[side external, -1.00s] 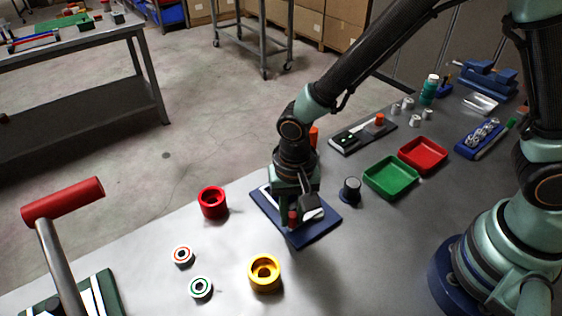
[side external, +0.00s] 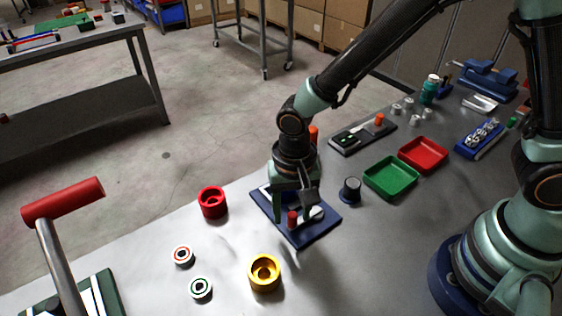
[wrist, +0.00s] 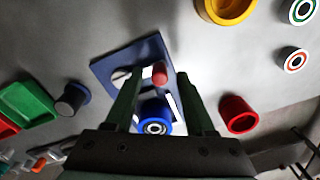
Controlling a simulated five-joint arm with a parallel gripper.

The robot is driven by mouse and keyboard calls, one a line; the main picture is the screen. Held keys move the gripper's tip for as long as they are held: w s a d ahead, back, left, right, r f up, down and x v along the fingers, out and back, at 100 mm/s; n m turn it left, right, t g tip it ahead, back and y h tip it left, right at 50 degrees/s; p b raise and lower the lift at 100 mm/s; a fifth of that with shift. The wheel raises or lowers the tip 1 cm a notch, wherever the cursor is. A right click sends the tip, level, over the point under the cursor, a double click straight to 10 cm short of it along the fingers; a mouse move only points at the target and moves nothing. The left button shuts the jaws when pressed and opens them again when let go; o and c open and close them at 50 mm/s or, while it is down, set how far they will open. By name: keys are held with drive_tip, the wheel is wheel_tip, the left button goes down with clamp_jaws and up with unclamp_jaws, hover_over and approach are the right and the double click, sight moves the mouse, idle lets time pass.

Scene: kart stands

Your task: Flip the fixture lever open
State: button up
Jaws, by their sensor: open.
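The fixture is a dark blue plate (side external: 318,233) with white parts, on the grey bench below my arm. It also shows in the wrist view (wrist: 105,68). The fixture lever's red knob (side external: 292,219) stands on the plate; the wrist view shows the knob (wrist: 159,74) between my fingertips, with no clear contact. My gripper (side external: 295,210) is open over the plate; its two fingers (wrist: 159,80) straddle the knob in the wrist view. A bright blue ring with a white centre (wrist: 155,119) sits on the plate, nearer the gripper's palm. The lever arm's angle is hard to tell.
A red cup (side external: 212,203) stands left of the plate and a yellow cup (side external: 264,273) in front. A dark knob-like part (side external: 350,190) is close on the right, with green (side external: 391,178) and red (side external: 423,155) trays beyond. Bench left of the yellow cup holds two small rings.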

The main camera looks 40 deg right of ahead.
sight(292, 213)
wheel_tip(292, 213, up, 11)
idle(0.4)
drive_tip(key=shift+r, duration=0.15)
drive_tip(key=s+d+r+n+t, duration=0.1)
drive_tip(key=d+r, duration=0.3)
drive_tip(key=d, duration=0.6)
drive_tip(key=d+r+n+t, duration=0.4)
drive_tip(key=d+r, duration=0.1)
drive_tip(key=d, duration=0.5)
drive_tip(key=shift+s+r+n+t, duration=0.2)
drive_tip(key=shift+s+n+t, duration=0.1)
drive_tip(key=shift+s, duration=0.1)
